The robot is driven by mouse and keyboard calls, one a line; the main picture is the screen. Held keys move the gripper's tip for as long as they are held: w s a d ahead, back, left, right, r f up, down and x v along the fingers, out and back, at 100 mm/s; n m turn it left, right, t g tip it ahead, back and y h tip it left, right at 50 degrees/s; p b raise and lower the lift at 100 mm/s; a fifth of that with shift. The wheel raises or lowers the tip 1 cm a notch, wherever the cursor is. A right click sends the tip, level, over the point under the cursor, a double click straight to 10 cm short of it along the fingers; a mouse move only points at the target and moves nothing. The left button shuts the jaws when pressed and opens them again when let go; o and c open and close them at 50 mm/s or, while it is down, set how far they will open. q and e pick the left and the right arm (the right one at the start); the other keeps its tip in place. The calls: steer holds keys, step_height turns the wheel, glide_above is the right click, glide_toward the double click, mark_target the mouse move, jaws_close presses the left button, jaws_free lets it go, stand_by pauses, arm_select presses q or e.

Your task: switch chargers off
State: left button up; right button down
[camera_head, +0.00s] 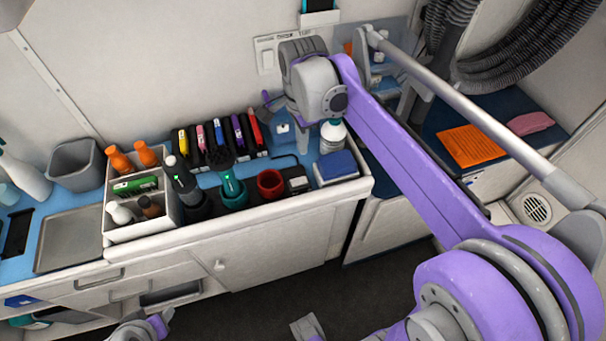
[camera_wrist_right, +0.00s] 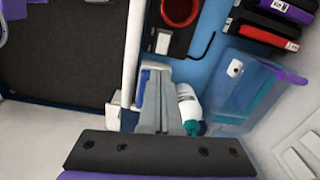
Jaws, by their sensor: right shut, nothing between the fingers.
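A white wall plate with switches (camera_head: 270,50) is on the back wall above the counter. Part of a white plate (camera_wrist_right: 303,158) shows at the lower right of the wrist view. A row of dark chargers (camera_head: 225,140) holds yellow, pink, blue, purple and red clippers against the wall. Dark chargers (camera_wrist_right: 262,30) also show at the wrist view's upper right. My right gripper (camera_head: 302,130) points down, shut and empty, below and right of the wall plate. Its grey fingers (camera_wrist_right: 160,80) hang beside a white bottle (camera_wrist_right: 190,105). Rocker positions are too small to read.
A clear blue tub (camera_wrist_right: 235,85) stands beside the white bottle. A red cup (camera_head: 270,184), a blue box (camera_head: 337,166) and a white bottle caddy (camera_head: 135,205) crowd the counter. The wall left of the plate is clear.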

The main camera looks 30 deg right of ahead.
mark_target(302, 180)
steer(key=shift+w+d+r+m, duration=0.1)
steer(key=shift+w+d+m, duration=0.35)
steer(key=shift+m, duration=0.35)
step_height(302, 180, down, 14)
steer(key=shift+b, duration=0.65)
steer(key=shift+f, duration=0.3)
steer(key=shift+s+r, duration=0.1)
steer(key=shift+a, duration=0.15)
